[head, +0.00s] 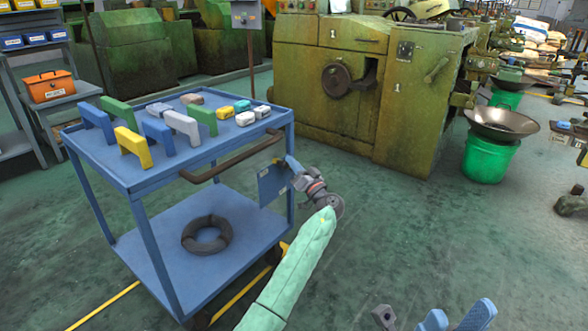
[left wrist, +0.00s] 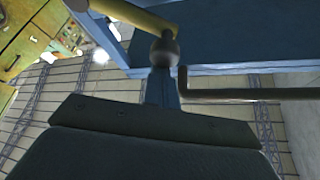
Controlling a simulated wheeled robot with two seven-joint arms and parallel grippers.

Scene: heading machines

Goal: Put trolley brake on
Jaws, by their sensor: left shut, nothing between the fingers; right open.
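The blue trolley (head: 215,165) stands left of centre in the head view, with a brown push handle (head: 232,158) on its near right side. A blue plate (head: 275,182) hangs by its right leg. My left gripper (head: 291,165) is shut and empty, beside this plate and below the tray's corner. In the left wrist view its blue fingers (left wrist: 162,85) reach a dark round knob (left wrist: 165,50) on a yellow bar (left wrist: 125,14), perhaps the brake lever; whether they touch, I cannot tell. My right gripper (head: 455,318) is open at the bottom edge, away from the trolley.
The trolley's top carries several coloured handle-shaped pieces and small blocks; a dark ring (head: 206,234) lies on its lower shelf. A green machine (head: 340,95) stands behind. A green bucket (head: 484,160) with a dark pan stands at right. The floor (head: 400,230) between is clear.

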